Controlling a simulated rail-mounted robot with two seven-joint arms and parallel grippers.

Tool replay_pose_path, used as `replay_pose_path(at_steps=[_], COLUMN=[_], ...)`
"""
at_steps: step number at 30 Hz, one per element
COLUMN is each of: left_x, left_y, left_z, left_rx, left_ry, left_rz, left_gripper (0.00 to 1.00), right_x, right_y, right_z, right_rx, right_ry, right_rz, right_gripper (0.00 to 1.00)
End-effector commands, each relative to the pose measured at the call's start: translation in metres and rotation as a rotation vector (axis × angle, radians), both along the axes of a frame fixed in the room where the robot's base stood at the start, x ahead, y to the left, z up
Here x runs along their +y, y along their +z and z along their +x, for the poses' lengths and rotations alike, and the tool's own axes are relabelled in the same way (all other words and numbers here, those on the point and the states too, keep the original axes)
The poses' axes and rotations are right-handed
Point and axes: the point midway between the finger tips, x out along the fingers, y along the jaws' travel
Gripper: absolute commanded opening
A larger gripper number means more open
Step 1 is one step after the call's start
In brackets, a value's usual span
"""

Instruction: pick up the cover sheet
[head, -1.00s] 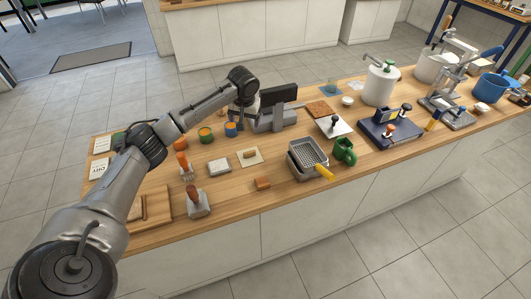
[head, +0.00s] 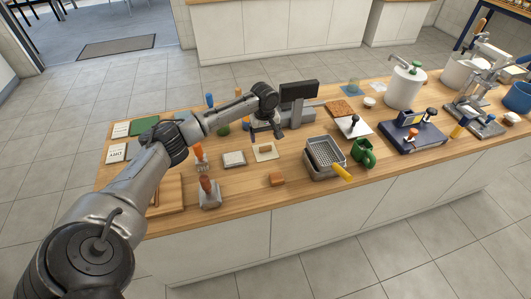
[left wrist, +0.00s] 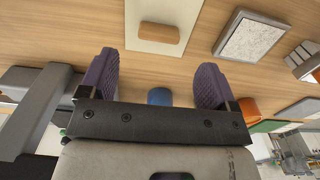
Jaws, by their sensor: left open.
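A flat cream sheet (head: 257,157) with a small tan block (head: 265,149) on it lies on the wooden counter; I take it for the cover sheet. The left wrist view shows the sheet (left wrist: 187,12) at the top, with the block (left wrist: 159,33) on it. My left gripper (head: 265,132) is open and empty, above the counter just behind the sheet. In the left wrist view, its two purple-padded fingers (left wrist: 157,70) are wide apart, and the block lies beyond their tips, between their lines. My right gripper is not in view.
A framed white pad (head: 234,159) lies left of the sheet. A dark-screened device (head: 298,92) stands behind, close to my gripper.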

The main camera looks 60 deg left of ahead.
Motion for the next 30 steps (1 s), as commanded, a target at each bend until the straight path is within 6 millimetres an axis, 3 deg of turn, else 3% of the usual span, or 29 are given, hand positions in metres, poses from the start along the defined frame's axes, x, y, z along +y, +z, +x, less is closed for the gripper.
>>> replay_pose_path(at_steps=[11, 21, 30], left_x=[0.000, -0.001, -0.001], left_y=[-0.019, -0.060, -0.062], left_z=[0.000, 0.001, 0.001], left_rx=[0.000, 0.001, 0.000], left_ry=[-0.002, -0.003, -0.003], left_rz=[0.000, 0.001, 0.001], left_gripper=[0.83, 0.83, 0.80], right_x=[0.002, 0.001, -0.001], right_y=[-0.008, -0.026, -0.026], right_z=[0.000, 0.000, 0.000], right_rx=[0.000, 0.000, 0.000], right_ry=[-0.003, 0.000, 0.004], right_rz=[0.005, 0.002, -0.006], right_gripper=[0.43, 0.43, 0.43])
